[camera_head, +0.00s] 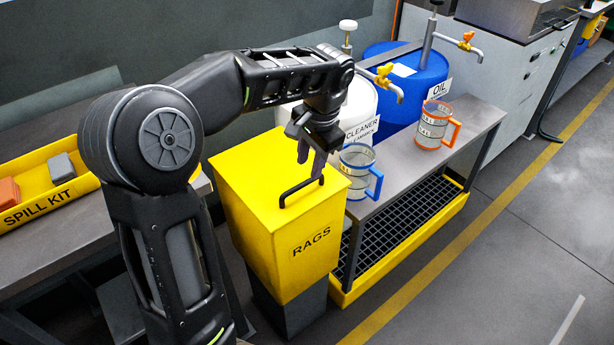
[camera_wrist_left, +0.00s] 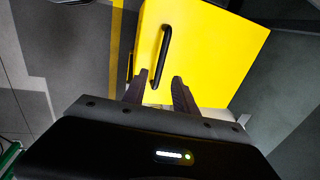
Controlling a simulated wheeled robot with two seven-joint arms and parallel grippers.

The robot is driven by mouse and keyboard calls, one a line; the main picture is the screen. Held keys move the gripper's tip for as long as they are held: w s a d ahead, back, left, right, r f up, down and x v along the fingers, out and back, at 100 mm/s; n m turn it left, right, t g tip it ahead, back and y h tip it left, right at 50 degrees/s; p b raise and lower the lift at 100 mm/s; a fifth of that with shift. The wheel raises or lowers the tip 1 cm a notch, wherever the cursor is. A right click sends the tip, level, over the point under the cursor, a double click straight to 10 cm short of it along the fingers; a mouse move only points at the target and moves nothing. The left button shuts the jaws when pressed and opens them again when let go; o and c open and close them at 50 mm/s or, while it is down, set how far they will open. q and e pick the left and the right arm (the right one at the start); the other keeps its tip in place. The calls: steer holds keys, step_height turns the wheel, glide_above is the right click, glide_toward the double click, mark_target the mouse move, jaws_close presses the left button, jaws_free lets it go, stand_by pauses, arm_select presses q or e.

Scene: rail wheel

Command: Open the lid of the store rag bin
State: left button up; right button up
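The store rag bin is a yellow box marked RAGS (camera_head: 262,228) on a dark base, in the middle of the head view. Its flat yellow lid (camera_head: 245,180) looks closed and carries a black bar handle (camera_head: 290,193) near the front. My left gripper (camera_head: 312,165) is above the lid, pointing down, close to the handle's right end. In the left wrist view the lid (camera_wrist_left: 215,50) fills the upper middle. My right gripper is not in view.
A yellow SPILL KIT tray (camera_head: 40,205) is at left. The right floor is clear.

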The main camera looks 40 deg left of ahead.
mark_target(306, 182)
arm_select(q)
steer(key=f, duration=0.2)
steer(key=a+f, duration=0.1)
steer(key=f, duration=0.2)
steer(key=shift+w+f, duration=0.15)
steer(key=shift+f, duration=0.1)
steer(key=shift+c, duration=0.5)
jaws_close()
stand_by(0.7)
